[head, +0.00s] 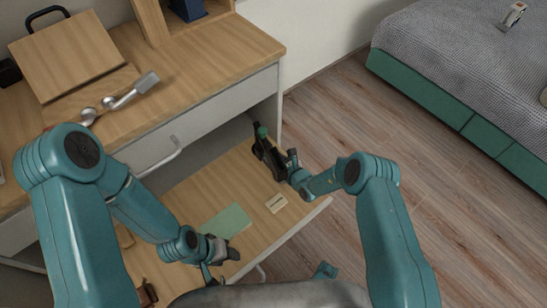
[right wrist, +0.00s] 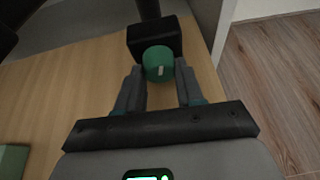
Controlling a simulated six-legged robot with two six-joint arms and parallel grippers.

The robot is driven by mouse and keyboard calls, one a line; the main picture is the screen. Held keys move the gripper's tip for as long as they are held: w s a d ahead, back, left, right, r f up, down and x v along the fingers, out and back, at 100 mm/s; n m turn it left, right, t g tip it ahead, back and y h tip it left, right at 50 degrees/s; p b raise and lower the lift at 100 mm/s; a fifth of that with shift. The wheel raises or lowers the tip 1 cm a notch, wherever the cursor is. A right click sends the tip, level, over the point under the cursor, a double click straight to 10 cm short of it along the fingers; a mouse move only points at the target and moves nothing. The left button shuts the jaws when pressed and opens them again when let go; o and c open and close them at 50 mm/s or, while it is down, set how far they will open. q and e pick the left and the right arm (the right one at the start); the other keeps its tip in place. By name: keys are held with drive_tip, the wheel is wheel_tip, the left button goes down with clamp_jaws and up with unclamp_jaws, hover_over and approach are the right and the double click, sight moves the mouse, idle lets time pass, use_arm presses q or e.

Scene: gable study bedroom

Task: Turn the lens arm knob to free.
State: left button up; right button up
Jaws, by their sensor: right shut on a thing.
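A green round knob (right wrist: 159,63) with a short pale mark sits on the front of a black block (right wrist: 152,36) in the right wrist view. The mark points nearly straight up, leaning slightly. In the head view the black lens arm device (head: 267,155), with a green part at its top, stands on a wooden surface below the desk. My right gripper (head: 289,163) is at its right side; in the right wrist view its fingers (right wrist: 160,76) are shut on the knob from both sides. My left gripper (head: 217,266) is open and empty, low over the wooden surface.
A flat green item (head: 227,221) and a small pale card (head: 276,203) lie on the wooden surface (head: 240,180). The desk (head: 190,75) above holds a metal tool and a tilted board. A bed (head: 450,65) stands at right; the floor between is clear.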

drive_tip(key=shift+n+t+h+p, duration=0.4)
drive_tip(key=shift+n+h+p, duration=0.15)
drive_tip(key=shift+n, duration=0.25)
drive_tip(key=o, duration=1)
drive_tip(key=shift+o, duration=0.2)
drive_tip(key=shift+s+r, duration=0.1)
drive_tip(key=p+v, duration=0.5)
drive_tip(key=v, duration=1)
drive_tip(key=shift+s+d, duration=0.1)
drive_tip(key=shift+d, duration=0.1)
drive_tip(key=shift+s+d+r, duration=0.1)
drive_tip(key=shift+s+d, duration=0.05)
drive_tip(key=shift+s, duration=0.2)
